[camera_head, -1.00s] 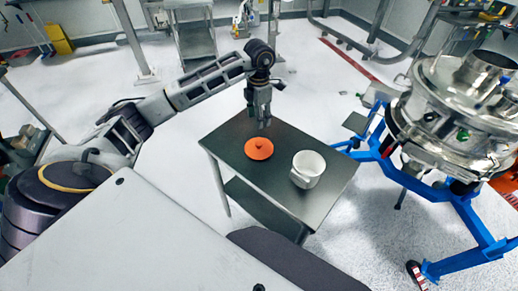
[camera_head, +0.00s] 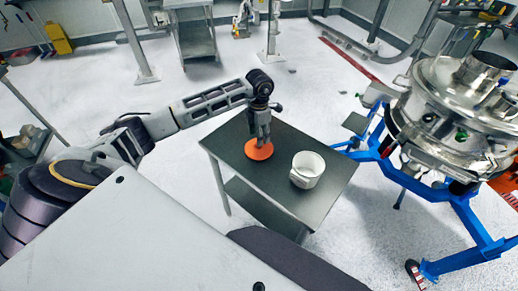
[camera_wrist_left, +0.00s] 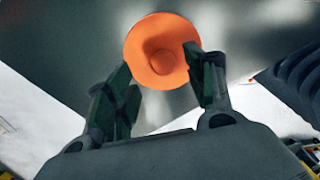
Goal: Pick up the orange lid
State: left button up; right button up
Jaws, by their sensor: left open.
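The orange lid (camera_head: 259,150) lies flat on the dark top of a small table (camera_head: 282,180). It is round with a raised knob in its middle. My left gripper (camera_head: 262,140) points down right over the lid and hides part of it. In the left wrist view the lid (camera_wrist_left: 162,50) shows past the fingertips, and the left gripper (camera_wrist_left: 162,90) is open with its fingers spread on either side. I cannot tell whether the fingers touch the lid. My right gripper is not in view.
A white container (camera_head: 307,169) stands on the same table, right of the lid. A steel sifter (camera_head: 460,110) on a blue frame (camera_head: 455,215) stands to the right of the table. The table top near its far edge is clear.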

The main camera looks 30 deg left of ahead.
pick_arm(q)
jog(key=shift+s+d+f+p, duration=0.15)
jog(key=shift+f+p, duration=0.15)
jog(key=shift+f, duration=0.6)
jog(key=shift+s+a+f+p, duration=0.1)
jog(key=shift+f+p, duration=0.2)
jog(key=shift+f, duration=1.4)
jog(key=c, duration=0.9)
